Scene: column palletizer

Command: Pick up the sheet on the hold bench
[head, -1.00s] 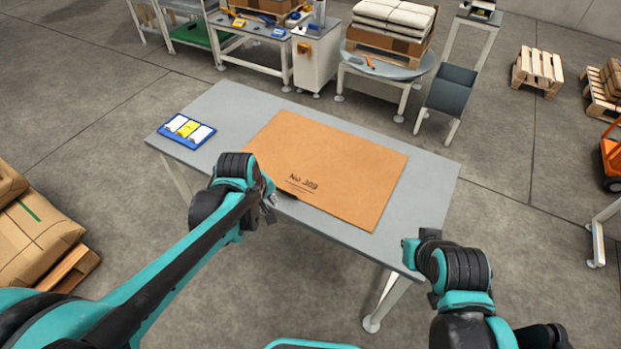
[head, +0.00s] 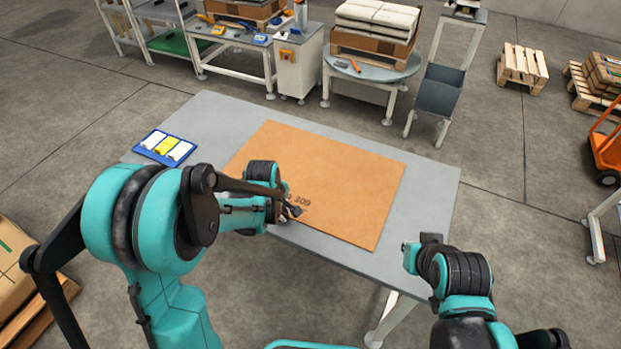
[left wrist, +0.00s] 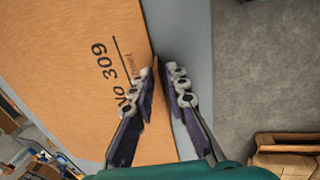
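The brown sheet (head: 345,185), printed "No 309", lies flat on the grey hold bench (head: 425,205). It fills the left side of the left wrist view (left wrist: 70,60). My left gripper (head: 294,212) is at the sheet's near edge, beside the print. In the left wrist view its fingers (left wrist: 163,82) are parted, with the sheet's edge running between them. One finger is over the sheet and the other over the bare bench strip. I cannot tell whether they touch the sheet. My right arm is at the bench's near right corner; its fingers do not show.
A blue tray (head: 165,147) with white and yellow items sits on the bench's left end. Behind stand a round table (head: 373,68) with a stacked load and a grey bin stand (head: 440,90). A carton (head: 22,265) is at lower left.

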